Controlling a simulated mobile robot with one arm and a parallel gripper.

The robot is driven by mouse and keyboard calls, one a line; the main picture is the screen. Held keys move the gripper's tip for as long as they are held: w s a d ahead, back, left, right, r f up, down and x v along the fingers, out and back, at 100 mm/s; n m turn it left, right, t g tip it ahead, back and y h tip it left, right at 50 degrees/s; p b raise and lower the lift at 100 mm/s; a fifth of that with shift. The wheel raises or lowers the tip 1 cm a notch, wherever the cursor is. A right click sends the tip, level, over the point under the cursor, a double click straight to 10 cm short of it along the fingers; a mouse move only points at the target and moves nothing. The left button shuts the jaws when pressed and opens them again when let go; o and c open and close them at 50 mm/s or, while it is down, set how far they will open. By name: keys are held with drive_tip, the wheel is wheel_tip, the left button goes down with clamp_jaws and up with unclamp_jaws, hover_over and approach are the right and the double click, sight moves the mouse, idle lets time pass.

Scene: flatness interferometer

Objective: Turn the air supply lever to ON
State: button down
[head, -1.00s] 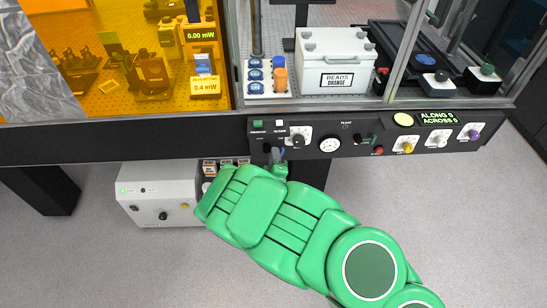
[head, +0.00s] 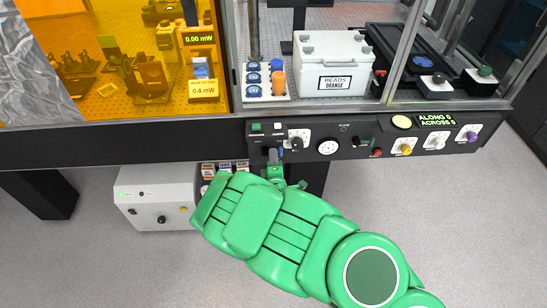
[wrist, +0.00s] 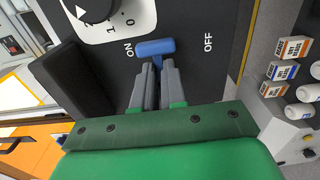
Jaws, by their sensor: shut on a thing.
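The air supply lever (wrist: 155,47) is a blue T-shaped handle on the black control panel. In the wrist view it stands between the ON label (wrist: 129,48) and the OFF label (wrist: 208,43), nearer to ON. My gripper (wrist: 153,73) is shut on the lever, with its grey fingers close together at the handle and partly hiding its stem. In the head view my gripper (head: 273,163) is at the lower left part of the black panel (head: 310,153), where the lever is small and mostly hidden.
A white plate with a black pointer knob (wrist: 90,10) lies close by on the panel. Other knobs and a round gauge (head: 328,147) are to the right. Below are a white floor unit (head: 150,195) and small labelled boxes (wrist: 285,70). A white bead box (head: 333,65) stands above.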

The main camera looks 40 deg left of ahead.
drive_tip(key=shift+s+a, duration=0.1)
drive_tip(key=c, duration=1.2)
unclamp_jaws()
drive_tip(key=v, duration=0.7)
drive_tip(key=shift+s+d, duration=0.25)
drive_tip(key=shift+d, duration=0.15)
